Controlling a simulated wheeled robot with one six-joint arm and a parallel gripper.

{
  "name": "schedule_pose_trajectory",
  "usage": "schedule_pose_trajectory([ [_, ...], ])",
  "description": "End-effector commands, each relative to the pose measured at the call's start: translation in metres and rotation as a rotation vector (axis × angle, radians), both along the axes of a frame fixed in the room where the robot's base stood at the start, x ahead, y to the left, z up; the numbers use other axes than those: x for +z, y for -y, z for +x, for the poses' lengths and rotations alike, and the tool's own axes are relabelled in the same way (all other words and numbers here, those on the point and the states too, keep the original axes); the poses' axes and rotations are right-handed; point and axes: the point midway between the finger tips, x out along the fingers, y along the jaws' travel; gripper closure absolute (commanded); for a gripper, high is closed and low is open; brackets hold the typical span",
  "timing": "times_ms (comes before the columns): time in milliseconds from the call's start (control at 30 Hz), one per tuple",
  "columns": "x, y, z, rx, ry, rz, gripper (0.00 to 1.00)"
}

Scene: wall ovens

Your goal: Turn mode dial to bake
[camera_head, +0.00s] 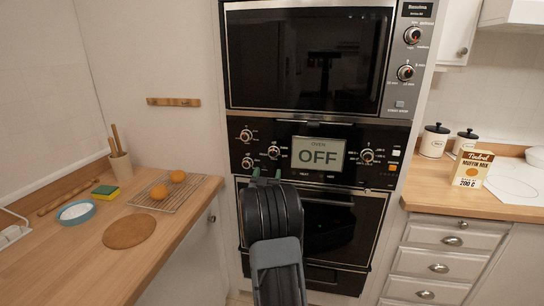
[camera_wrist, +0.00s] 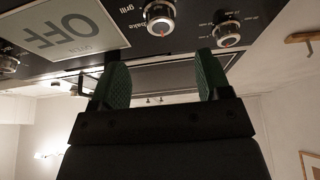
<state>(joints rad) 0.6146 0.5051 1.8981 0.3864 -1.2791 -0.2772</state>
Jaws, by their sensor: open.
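The oven control panel (camera_head: 320,176) is black with a display (camera_head: 318,152) that reads OFF. The dial (camera_head: 274,152) just left of the display is silver and black. In the wrist view, which is upside down, this dial (camera_wrist: 160,17) has "grill" and "bake" lettering beside it and a small reddish mark on its knob. My gripper (camera_head: 266,175) is just below this dial in the head view, its green fingertips apart. The wrist view shows my gripper (camera_wrist: 162,72) open and empty, with the dial beyond its fingers, apart from them.
Two more dials (camera_head: 246,136) (camera_head: 246,163) sit at the panel's left, and another dial (camera_head: 367,155) is right of the display. The lower oven door (camera_head: 340,225) has a handle (camera_head: 325,200) below the panel. Wooden counters (camera_head: 165,240) (camera_head: 480,205) flank the ovens.

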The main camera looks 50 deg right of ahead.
Motion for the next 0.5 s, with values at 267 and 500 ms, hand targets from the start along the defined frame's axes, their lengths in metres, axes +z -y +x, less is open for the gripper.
schedule_pose_trajectory([
  [267, 0.021, 0.042, 0.026, 0.000, -0.002, 0.001, 0.29],
  [500, 0.031, 0.063, 0.040, 0.001, -0.002, 0.001, 0.29],
])
